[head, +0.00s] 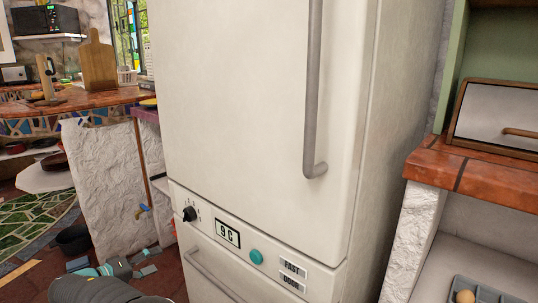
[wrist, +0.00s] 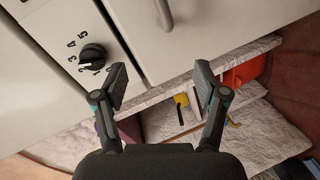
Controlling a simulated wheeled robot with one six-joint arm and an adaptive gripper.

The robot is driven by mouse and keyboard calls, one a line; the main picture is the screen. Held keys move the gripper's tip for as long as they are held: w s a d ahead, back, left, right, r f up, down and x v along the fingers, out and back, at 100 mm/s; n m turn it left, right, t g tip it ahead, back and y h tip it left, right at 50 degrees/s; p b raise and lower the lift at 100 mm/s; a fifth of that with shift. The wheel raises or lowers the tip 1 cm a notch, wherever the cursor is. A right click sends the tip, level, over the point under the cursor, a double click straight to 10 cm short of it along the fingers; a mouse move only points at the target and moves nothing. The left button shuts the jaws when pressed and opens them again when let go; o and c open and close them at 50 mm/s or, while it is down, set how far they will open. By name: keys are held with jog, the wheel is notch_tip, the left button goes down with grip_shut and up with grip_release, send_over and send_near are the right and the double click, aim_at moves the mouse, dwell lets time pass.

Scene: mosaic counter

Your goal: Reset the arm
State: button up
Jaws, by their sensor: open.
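My gripper (wrist: 160,84) is open, its two dark fingers spread apart with nothing between them. In the wrist view it is in front of the cream fridge (wrist: 35,85), with the black numbered knob (wrist: 92,54) left of the left finger. The fridge's upper door looks shut. The knob (head: 189,213) sits on its control strip beside a 9C display (head: 228,234) and a teal button (head: 256,256).
A long grey door handle (head: 313,90) stands out from the fridge. A tiled counter (head: 75,103) with a cutting board (head: 98,62) is at left. A brick-edged counter (head: 480,176) with a bread box (head: 500,115) is at right. A dark bucket (head: 73,240) stands on the floor at left.

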jog(key=s+d+n+g+y, duration=0.1)
jog(key=s+d+g, duration=0.2)
jog(key=d, duration=0.3)
jog(key=s+d+f+n+g+y, duration=0.1)
jog(key=s+d+g, duration=0.15)
jog(key=d, duration=0.35)
jog(key=s+d+n+g+y, duration=0.1)
jog(key=s+d+g+y, duration=0.15)
jog(key=d, duration=0.35)
jog(key=s+d+r+m+y, duration=0.1)
jog(key=s+d+r+m, duration=0.2)
jog(key=s+d, duration=0.4)
jog(key=s+d+r+m+t+y, duration=0.1)
jog(key=s+d+r, duration=0.5)
jog(key=d, duration=0.8)
jog(key=s+d+r+m+y, duration=0.2)
jog(key=s+d+r+m, duration=0.3)
jog(key=s+d, duration=0.5)
jog(key=shift+d+r+m+y, duration=0.2)
jog(key=shift+d+m+y, duration=0.2)
jog(key=shift+d, duration=0.35)
